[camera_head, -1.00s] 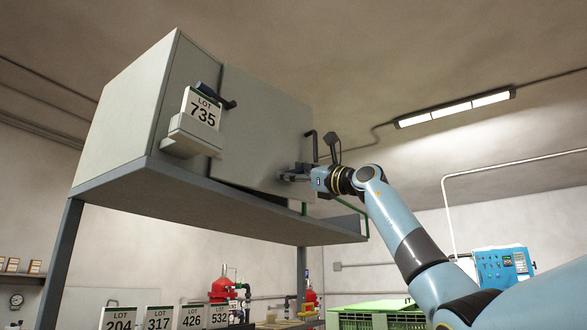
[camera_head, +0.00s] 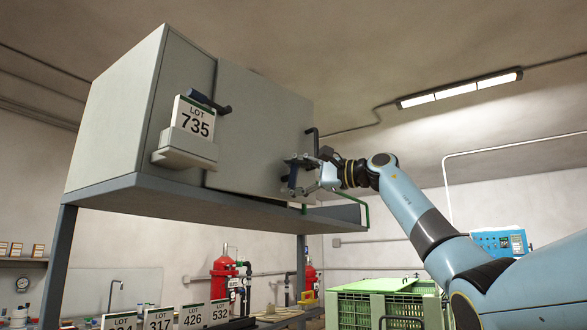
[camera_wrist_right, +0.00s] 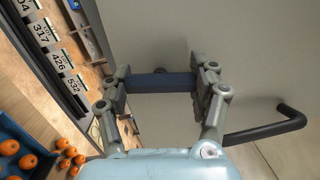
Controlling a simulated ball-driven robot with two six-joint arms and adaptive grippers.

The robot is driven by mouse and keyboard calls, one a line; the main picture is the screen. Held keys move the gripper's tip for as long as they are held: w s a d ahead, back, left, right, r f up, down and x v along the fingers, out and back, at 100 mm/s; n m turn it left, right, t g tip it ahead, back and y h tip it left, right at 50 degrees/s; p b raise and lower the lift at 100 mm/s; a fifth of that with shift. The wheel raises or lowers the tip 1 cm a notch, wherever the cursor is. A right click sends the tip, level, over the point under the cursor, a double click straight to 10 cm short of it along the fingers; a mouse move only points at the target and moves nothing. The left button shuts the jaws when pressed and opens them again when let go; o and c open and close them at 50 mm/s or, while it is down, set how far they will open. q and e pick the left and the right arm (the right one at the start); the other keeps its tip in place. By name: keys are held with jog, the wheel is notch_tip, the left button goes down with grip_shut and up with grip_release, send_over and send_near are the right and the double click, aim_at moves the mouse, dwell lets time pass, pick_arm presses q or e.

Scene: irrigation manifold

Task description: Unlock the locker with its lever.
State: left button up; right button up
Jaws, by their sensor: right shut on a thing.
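The grey locker (camera_head: 112,125) sits high on a shelf, its front door panel (camera_head: 262,120) facing me. A dark blue lever (camera_head: 292,180) is low on the right part of the front, pointing roughly up and down. My right gripper (camera_head: 298,174) is shut on this lever. In the right wrist view the blue lever bar (camera_wrist_right: 160,83) spans between the fingers of my right gripper (camera_wrist_right: 162,90). A second dark blue lever (camera_head: 208,101) is at the upper left of the front, behind a LOT 735 card (camera_head: 193,120). My left gripper is not in view.
A black bent handle (camera_head: 314,140) stands out from the door just above my right gripper; it also shows in the wrist view (camera_wrist_right: 265,130). The grey shelf edge (camera_head: 170,196) runs below the locker. A green crate (camera_head: 385,306) stands lower right.

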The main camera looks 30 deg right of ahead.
jog(key=shift+n+g+p, duration=0.4)
jog(key=shift+n+p, duration=0.4)
jog(key=shift+n, duration=0.3)
jog(key=shift+f, duration=0.1)
jog(key=o, duration=1.2)
jog(key=shift+v, duration=5.95)
